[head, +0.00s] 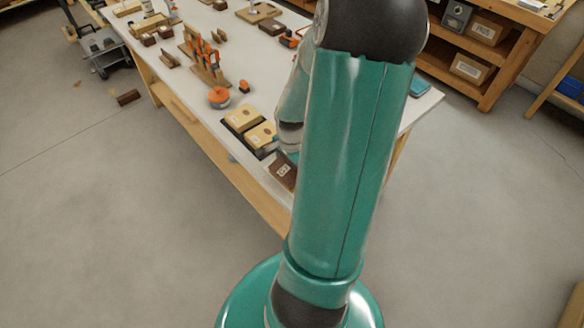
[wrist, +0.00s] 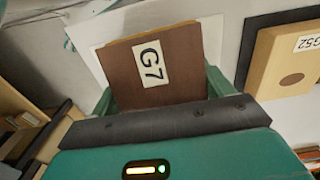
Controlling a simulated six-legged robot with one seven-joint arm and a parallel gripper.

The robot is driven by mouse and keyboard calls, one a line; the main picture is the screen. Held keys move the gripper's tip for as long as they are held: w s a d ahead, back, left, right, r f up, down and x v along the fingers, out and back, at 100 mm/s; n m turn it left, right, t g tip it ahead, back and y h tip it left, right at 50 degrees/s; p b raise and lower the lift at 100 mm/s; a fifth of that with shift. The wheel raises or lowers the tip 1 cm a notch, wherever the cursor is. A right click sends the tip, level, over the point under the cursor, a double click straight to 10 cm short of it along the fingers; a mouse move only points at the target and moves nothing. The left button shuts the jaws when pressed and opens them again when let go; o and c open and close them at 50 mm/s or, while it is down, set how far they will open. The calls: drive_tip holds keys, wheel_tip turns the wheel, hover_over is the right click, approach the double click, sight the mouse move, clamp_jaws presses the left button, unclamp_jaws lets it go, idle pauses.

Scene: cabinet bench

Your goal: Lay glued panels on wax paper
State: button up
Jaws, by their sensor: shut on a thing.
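My gripper (wrist: 160,92) is shut on a dark brown panel (wrist: 182,62) with a white G7 label. The held panel also shows in the head view (head: 281,174) at the table's near edge, beside my arm, which hides most of the gripper. Behind the panel in the wrist view lies a white sheet (wrist: 214,30), which looks like the wax paper; the panel covers much of it. I cannot tell whether the panel touches it. A pale panel (wrist: 278,62) labelled G52 lies to the right on a dark square. Two pale panels (head: 240,117) (head: 261,135) show in the head view.
The long white table (head: 215,20) carries orange clamps (head: 205,62), an orange round item (head: 219,97) and wooden blocks farther back. A shelf unit (head: 470,65) stands at the right. A cart (head: 107,52) and a brown block (head: 128,98) are on the floor at the left.

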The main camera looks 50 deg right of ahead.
drive_tip(key=shift+s+a+f, duration=0.1)
drive_tip(key=shift+s+f, duration=0.05)
drive_tip(key=shift+f, duration=0.1)
drive_tip(key=shift+c, duration=0.7)
drive_tip(key=o, duration=1.6)
drive_tip(key=shift+f, duration=0.1)
drive_tip(key=shift+o, duration=0.2)
drive_tip(key=shift+r, duration=0.35)
wheel_tip(320, 180, up, 12)
drive_tip(key=shift+f, duration=0.15)
drive_tip(key=w+a+r+n+t+h, duration=0.1)
drive_tip(key=w+a+r+n, duration=0.2)
drive_tip(key=a+r+n, duration=0.3)
drive_tip(key=w+a+r+n+t+h, duration=0.1)
drive_tip(key=w+a+r+n, duration=0.25)
drive_tip(key=a, duration=0.45)
drive_tip(key=s+a+r+n+t+y, duration=0.1)
drive_tip(key=s+a+r+n, duration=0.1)
drive_tip(key=a+n, duration=0.3)
drive_tip(key=s+a+r+n+t+y, duration=0.1)
drive_tip(key=a+r+n, duration=0.3)
drive_tip(key=a, duration=0.6)
drive_tip(key=shift+s+a+r+n+t, duration=0.15)
drive_tip(key=shift+s+r+n+t, duration=0.2)
drive_tip(key=shift+s+n+t, duration=0.55)
